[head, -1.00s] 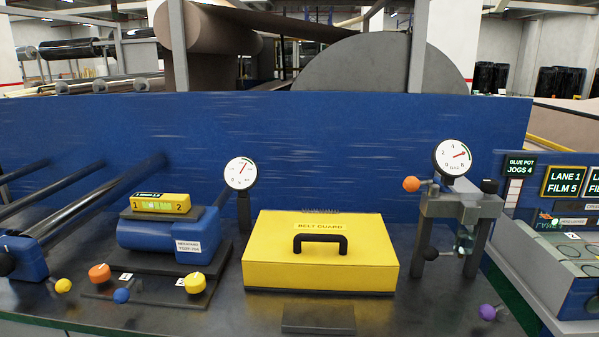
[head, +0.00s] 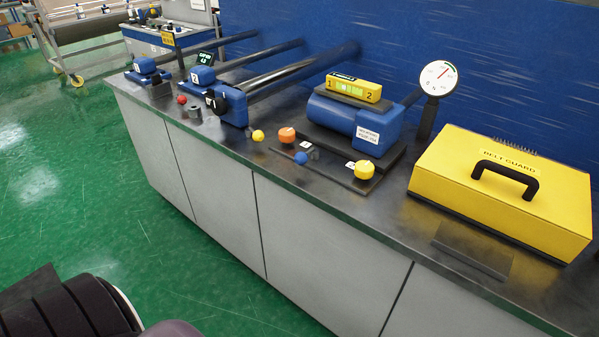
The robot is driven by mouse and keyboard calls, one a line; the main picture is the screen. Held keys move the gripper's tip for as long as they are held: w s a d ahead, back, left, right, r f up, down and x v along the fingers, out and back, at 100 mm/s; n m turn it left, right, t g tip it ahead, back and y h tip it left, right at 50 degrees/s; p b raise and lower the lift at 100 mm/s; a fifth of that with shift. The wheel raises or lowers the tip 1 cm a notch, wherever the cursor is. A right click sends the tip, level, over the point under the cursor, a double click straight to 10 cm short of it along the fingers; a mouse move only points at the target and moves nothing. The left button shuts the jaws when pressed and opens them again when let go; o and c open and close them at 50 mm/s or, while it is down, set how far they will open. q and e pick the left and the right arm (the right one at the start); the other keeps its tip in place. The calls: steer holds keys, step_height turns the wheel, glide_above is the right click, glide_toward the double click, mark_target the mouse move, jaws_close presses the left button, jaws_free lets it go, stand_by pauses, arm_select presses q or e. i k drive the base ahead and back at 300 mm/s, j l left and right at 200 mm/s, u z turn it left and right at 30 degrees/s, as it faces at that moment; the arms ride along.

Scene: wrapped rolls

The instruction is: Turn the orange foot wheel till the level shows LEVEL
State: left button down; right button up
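The orange foot wheel (head: 286,135) is at the front left of the blue motor's base plate on the bench. A yellow foot wheel (head: 364,170) is at the plate's front right corner. The blue motor (head: 345,122) stands on the plate. The yellow level (head: 354,88) lies on top of the motor, marked 1 at its left end and 2 at its right. Its small green window is too small to read. Neither of my grippers is in view.
The yellow belt guard (head: 500,190) and a dial gauge (head: 437,78) stand right of the motor. A blue knob (head: 301,158) and a yellow knob (head: 258,135) are near the orange wheel. Blue roller stands line the bench's left. Green floor (head: 130,220) lies open in front.

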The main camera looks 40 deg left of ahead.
mark_target(286, 136)
steer(key=i+j+u, duration=0.2)
steer(key=i+j, duration=0.3)
steer(key=j, duration=0.25)
steer(key=i+j+u, duration=0.15)
steer(key=i+j, duration=0.45)
